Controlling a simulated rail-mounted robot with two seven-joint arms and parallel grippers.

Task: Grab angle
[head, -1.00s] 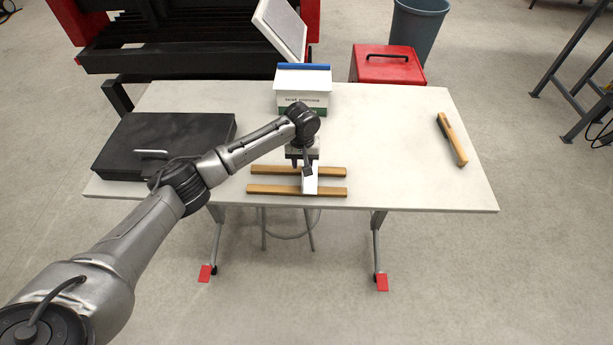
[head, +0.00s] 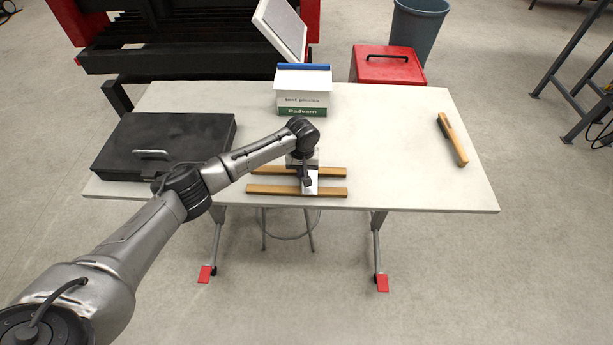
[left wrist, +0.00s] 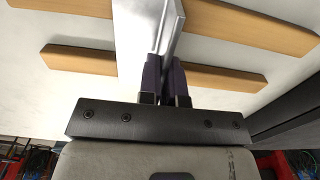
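The angle is a pale metal L-shaped piece (head: 310,184) lying across two wooden strips near the table's front edge. In the left wrist view, the angle (left wrist: 150,22) shows one flange standing up toward me. My left gripper (head: 306,180) points down over the angle. Its two purple-dark fingers (left wrist: 165,72) are close together, one on each side of the upright flange. Whether they press on it or leave a small gap cannot be told. My right gripper is not in view.
The wooden strips (head: 265,190) lie parallel on the white table (head: 400,150). A flat black case (head: 190,130) is at left, a test-pieces box (head: 302,88) behind, and a wood-handled brush (head: 455,145) at right. A red toolbox (head: 390,68) stands beyond the table.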

